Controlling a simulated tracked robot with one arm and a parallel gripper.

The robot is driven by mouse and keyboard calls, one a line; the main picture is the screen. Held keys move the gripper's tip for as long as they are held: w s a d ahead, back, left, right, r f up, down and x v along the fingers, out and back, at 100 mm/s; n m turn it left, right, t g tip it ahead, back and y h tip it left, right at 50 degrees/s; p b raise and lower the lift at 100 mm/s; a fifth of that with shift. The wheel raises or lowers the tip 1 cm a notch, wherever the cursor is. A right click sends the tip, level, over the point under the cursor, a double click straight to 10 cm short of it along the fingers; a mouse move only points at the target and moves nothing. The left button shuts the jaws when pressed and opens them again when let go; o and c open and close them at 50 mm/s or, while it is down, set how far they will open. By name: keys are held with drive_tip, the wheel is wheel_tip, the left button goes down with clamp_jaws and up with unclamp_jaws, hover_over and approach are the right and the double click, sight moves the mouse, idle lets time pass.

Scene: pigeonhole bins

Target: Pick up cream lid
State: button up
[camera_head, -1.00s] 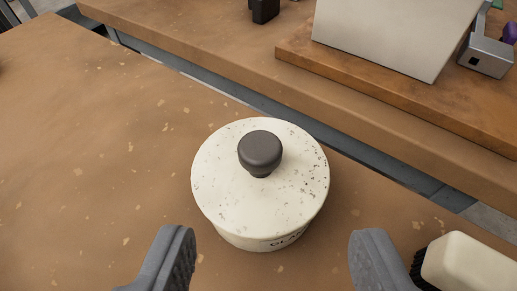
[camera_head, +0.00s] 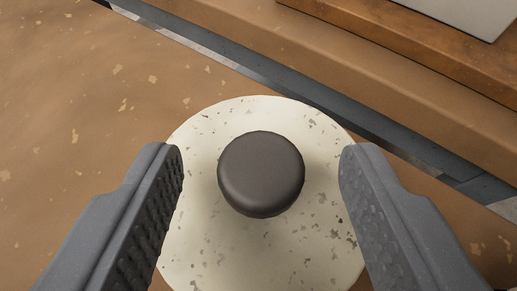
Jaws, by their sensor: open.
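The cream lid (camera_head: 260,255) is round and speckled, with a dark round knob (camera_head: 261,174) at its middle. It fills the lower centre of the view. My gripper (camera_head: 260,165) is open, with one grey finger on each side of the knob and a clear gap to it on both sides. The fingers overlap the lid's left and right edges in the picture. The pot under the lid is hidden now.
The lid is over a brown, flecked table top (camera_head: 70,130). Beyond a dark gap is a second brown surface with a wooden board (camera_head: 440,45) and the corner of a pale grey object (camera_head: 470,12) at the upper right. The table at left is clear.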

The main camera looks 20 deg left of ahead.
drive_tip(key=shift+c, duration=0.3)
drive_tip(key=c, duration=1)
